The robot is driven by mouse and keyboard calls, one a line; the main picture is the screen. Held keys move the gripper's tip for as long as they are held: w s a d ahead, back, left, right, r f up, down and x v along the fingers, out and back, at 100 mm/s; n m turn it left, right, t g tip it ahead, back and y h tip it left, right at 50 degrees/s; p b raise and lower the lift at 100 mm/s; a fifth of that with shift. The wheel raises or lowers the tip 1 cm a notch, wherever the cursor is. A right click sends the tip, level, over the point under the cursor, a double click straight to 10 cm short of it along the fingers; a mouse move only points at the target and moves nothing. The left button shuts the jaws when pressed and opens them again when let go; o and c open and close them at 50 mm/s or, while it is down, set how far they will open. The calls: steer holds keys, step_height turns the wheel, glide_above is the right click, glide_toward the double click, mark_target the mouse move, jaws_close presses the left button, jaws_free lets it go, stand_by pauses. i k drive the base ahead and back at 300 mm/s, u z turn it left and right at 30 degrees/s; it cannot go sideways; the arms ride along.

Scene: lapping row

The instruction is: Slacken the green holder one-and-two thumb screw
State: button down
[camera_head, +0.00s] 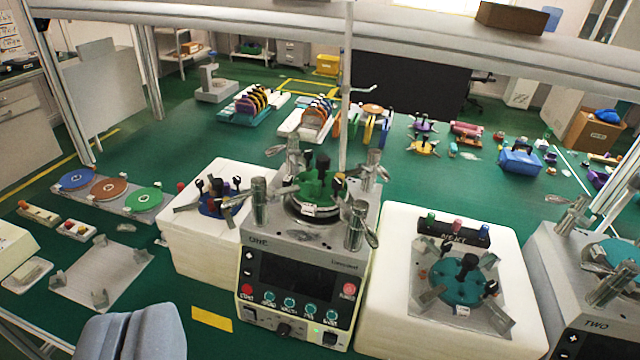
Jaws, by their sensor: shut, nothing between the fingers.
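The green holder (316,186) sits on top of the middle grey machine (305,262). Black thumb screws stand on it, the tallest (322,162) near its middle; I cannot read which is the one-and-two screw. A white label (308,210) shows at its front. Metal clamp posts stand around the holder and partly hide it. What looks like my gripper (128,328) is a blue-grey pair of rounded ends at the bottom left edge, shut and empty. It is well to the left of the holder and in front of it, not touching it.
A blue holder (212,204) sits on a white block at left, a teal holder (461,281) on a white block at right. Metal posts (356,226) crowd the machine top. A thin upright pole (345,90) rises behind it. Another machine (590,335) stands far right.

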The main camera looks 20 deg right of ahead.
mark_target(337, 184)
steer(key=u, duration=1.75)
steer(key=k, duration=1.1)
steer(key=z, duration=1.7)
steer(key=i, duration=0.9)
steer(key=z, duration=0.05)
